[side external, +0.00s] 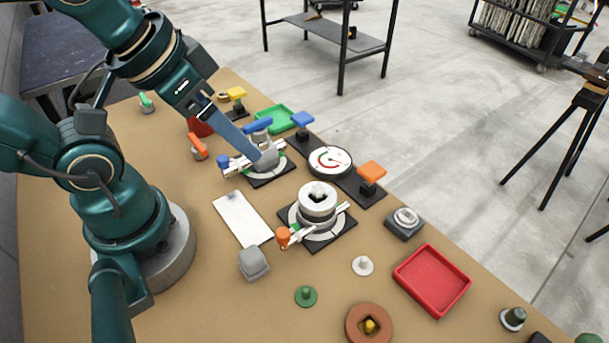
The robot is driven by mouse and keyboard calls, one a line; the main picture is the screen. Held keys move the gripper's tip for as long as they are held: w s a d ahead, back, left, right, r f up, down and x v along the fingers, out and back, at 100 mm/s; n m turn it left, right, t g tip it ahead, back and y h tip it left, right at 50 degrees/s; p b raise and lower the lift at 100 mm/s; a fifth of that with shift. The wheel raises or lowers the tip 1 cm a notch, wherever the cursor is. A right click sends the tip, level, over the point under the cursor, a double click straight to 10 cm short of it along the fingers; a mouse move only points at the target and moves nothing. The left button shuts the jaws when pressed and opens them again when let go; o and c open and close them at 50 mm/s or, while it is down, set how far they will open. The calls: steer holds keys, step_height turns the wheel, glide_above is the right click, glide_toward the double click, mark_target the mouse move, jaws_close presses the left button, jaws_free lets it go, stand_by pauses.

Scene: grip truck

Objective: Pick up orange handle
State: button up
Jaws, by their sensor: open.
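Several orange parts show, and I cannot tell for sure which one is the orange handle. One orange handle (196,144) stands on a small grey base left of my gripper. An orange block (372,171) tops a black post on a dark plate at the right. An orange knob (283,237) sits at the end of a lever on the front round fixture (318,212). My gripper (264,158) is open, low over the rear round fixture (270,177), apart from all the orange parts. Its fingertips are small and partly blend with the grey fixture.
Blue (302,120) and yellow (236,94) handles stand behind, near a green tray (277,118). A dial (330,160) lies right of my gripper. A red tray (432,280), grey block (253,262) and white plate (241,219) lie in front. Bare table shows at the front left.

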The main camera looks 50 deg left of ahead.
steer(key=n+g+y, duration=0.1)
steer(key=n+g, duration=0.3)
steer(key=n, duration=1.1)
glide_above(197, 141)
steer(key=w+d, duration=0.4)
step_height(197, 141, down, 6)
steer(key=s+a+f+n, duration=0.1)
steer(key=a+f, duration=0.1)
steer(key=s+a+f+n+g+h, duration=0.1)
steer(key=s, duration=0.1)
steer(key=shift+s+a+f+n+g, duration=0.25)
steer(key=shift+a+f+n+g, duration=0.05)
steer(key=shift+a+f+n, duration=0.1)
steer(key=shift+s+a+f, duration=0.15)
steer(key=shift+s+f, duration=0.15)
steer(key=shift+f, duration=2.35)
steer(key=shift+c, duration=0.3)
jaws_close()
